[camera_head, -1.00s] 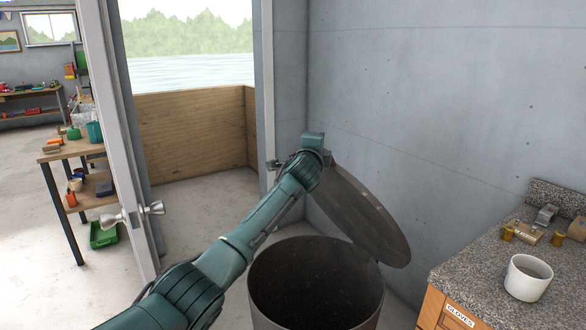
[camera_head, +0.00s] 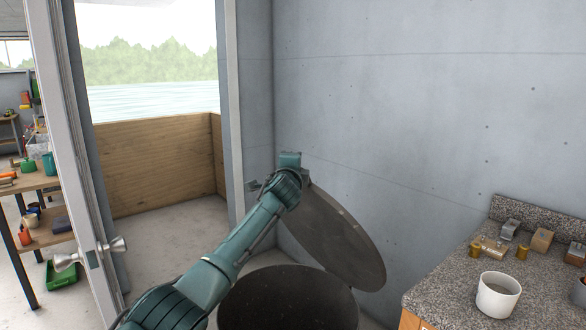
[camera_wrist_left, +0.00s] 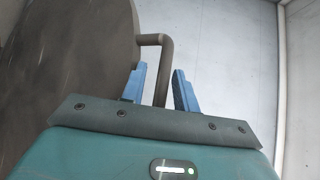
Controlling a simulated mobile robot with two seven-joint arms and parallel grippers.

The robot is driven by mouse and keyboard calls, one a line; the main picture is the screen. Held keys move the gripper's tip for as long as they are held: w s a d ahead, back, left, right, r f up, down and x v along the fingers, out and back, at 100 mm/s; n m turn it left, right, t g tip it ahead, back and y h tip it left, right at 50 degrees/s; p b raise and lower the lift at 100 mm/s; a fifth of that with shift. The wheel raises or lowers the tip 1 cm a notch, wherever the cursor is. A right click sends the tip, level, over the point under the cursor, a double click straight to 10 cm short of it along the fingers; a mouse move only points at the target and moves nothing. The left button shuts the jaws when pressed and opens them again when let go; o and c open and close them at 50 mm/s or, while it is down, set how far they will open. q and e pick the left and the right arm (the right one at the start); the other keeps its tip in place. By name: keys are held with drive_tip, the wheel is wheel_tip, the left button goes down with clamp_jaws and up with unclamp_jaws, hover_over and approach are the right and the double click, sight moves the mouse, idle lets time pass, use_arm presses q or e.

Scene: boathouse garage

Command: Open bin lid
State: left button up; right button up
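The bin (camera_head: 232,302) is a dark round container at the bottom centre of the head view, its mouth uncovered. Its dark round lid (camera_head: 342,240) stands raised and steeply tilted beside the grey wall. The lid also fills the left of the left wrist view (camera_wrist_left: 70,70). A bent bar handle (camera_wrist_left: 166,60) sticks out from the lid. My left gripper (camera_wrist_left: 160,75) has its blue fingers apart, with the handle showing in the gap between them. In the head view my left gripper (camera_head: 290,160) is at the lid's upper edge, fingertips hidden. My right gripper is not in view.
A door with a knob (camera_head: 90,255) stands open at left. A workbench (camera_head: 30,185) is beyond it. The grey wall (camera_head: 400,110) is close behind the lid.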

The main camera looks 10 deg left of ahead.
use_arm(q)
drive_tip(key=shift+s, duration=0.1)
drive_tip(key=s+d+b, duration=0.1)
drive_tip(key=s, duration=1.2)
drive_tip(key=shift+r, duration=0.3)
drive_tip(key=s+d+f+n+g+h, duration=0.15)
drive_tip(key=s+f, duration=0.25)
drive_tip(key=f, duration=0.5)
drive_tip(key=s+f+n+g+h, duration=0.15)
drive_tip(key=s+f, duration=0.25)
drive_tip(key=f, duration=0.4)
drive_tip(key=s+f+n+g+h, duration=0.15)
drive_tip(key=s+f, duration=0.25)
drive_tip(key=f, duration=0.5)
drive_tip(key=s+f+n+g, duration=0.1)
drive_tip(key=s+f+n, duration=0.4)
drive_tip(key=s, duration=0.8)
drive_tip(key=s+a+f+n+g+p, duration=0.1)
drive_tip(key=s+f+n, duration=0.4)
drive_tip(key=s+f, duration=0.5)
drive_tip(key=s, duration=0.2)
drive_tip(key=shift+s+a, duration=0.2)
drive_tip(key=shift+s, duration=0.2)
